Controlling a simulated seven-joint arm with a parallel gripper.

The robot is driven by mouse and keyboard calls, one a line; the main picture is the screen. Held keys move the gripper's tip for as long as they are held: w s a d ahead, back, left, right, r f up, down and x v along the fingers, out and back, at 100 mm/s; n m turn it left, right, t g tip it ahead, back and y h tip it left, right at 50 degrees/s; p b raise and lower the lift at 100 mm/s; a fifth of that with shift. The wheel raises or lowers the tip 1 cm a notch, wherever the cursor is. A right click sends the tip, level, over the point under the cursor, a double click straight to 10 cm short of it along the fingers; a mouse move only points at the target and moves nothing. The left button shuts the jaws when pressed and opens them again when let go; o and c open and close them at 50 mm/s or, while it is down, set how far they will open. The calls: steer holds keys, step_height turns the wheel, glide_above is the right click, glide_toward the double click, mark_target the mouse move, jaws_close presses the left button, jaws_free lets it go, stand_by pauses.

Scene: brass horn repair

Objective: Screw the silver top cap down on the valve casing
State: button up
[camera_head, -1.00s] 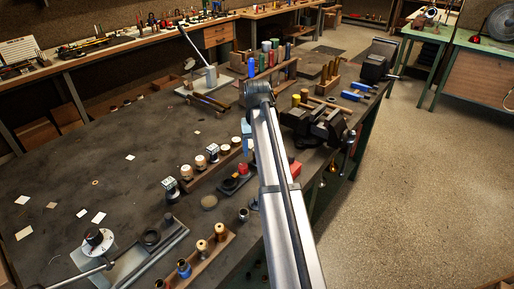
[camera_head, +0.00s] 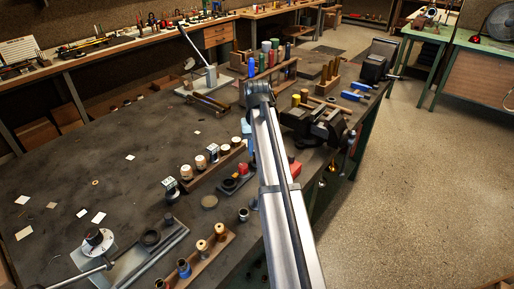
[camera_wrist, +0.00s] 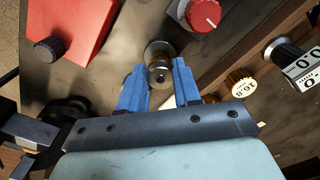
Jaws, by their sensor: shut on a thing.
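In the wrist view, the blue fingers of my gripper (camera_wrist: 159,82) are closed on a small round metal piece (camera_wrist: 158,70). It has a dark hole in its middle and looks like the silver top cap, seen end-on. A wider silver round rim (camera_wrist: 160,48) shows just beyond the fingertips, in line with the held piece; it may be the valve casing. I cannot tell whether the two touch or whether any thread is engaged.
In the wrist view, a red block with a dark knob (camera_wrist: 70,28) lies at upper left and a red dial (camera_wrist: 200,14) at upper right. A wooden rack with a gold-rimmed labelled knob (camera_wrist: 240,86) stands right. A dark vise (camera_head: 325,122) stands right of my arm.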

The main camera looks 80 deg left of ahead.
jaws_close()
steer(key=m, duration=0.4)
steer(key=shift+s, duration=0.1)
steer(key=m, duration=0.3)
steer(key=shift+m, duration=0.7)
steer(key=m, duration=0.3)
steer(key=shift+s+a+m, duration=0.1)
steer(key=shift+m, duration=0.3)
